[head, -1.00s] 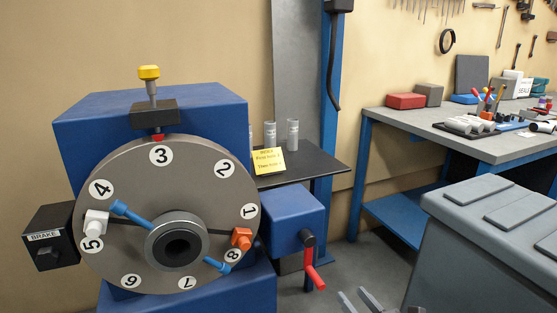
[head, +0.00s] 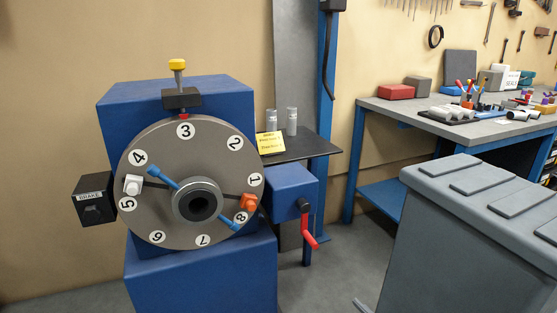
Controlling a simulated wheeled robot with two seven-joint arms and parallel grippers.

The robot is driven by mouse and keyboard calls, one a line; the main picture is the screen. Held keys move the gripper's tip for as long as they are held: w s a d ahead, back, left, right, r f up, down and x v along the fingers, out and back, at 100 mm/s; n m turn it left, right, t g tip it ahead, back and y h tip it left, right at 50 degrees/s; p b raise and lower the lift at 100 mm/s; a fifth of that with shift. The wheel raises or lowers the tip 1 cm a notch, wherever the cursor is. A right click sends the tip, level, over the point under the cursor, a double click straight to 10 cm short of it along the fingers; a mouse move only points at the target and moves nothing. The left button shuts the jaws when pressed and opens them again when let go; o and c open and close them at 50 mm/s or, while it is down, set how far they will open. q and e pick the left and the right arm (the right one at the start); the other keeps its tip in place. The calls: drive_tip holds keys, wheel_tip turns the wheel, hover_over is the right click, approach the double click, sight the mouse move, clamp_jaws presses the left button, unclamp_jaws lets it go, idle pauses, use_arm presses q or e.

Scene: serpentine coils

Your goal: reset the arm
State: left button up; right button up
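The blue machine (head: 200,272) carries a round grey dial (head: 185,222) with numbers 1 to 8 around its face. Number 3 is at the top, under a yellow-knobbed plunger (head: 178,75). A blue bar (head: 163,178) crosses the hub (head: 196,203). A white block (head: 132,185) sits near 5 and an orange block (head: 249,202) near 8. A red crank handle (head: 308,232) hangs down at the right side. A black brake box (head: 94,200) is at the left. A small grey tip at the bottom edge may be part of a gripper; neither gripper can be clearly seen.
A grey ribbed cabinet (head: 425,240) stands at the front right. A workbench (head: 440,127) with tools and boxes is behind it. A black shelf (head: 312,148) holds grey cylinders (head: 292,121) and a yellow note (head: 270,144). Floor shows between machine and cabinet.

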use_arm(q)
drive_tip(key=p, duration=0.2)
drive_tip(key=r+p, duration=0.1)
drive_tip(key=p, duration=0.1)
drive_tip(key=shift+s+a+r, duration=0.2)
drive_tip(key=shift+r, duration=0.1)
use_arm(e)
drive_tip(key=s+r+n+g+h, duration=0.1)
drive_tip(key=s+n+g, duration=0.1)
drive_tip(key=s+n, duration=0.7)
drive_tip(key=s+a+n+g+h, duration=0.1)
drive_tip(key=s+n, duration=0.9)
drive_tip(key=n, duration=1)
drive_tip(key=shift+a+r+n+g+h, duration=0.35)
drive_tip(key=shift+g+h, duration=0.15)
drive_tip(key=shift+h, duration=0.3)
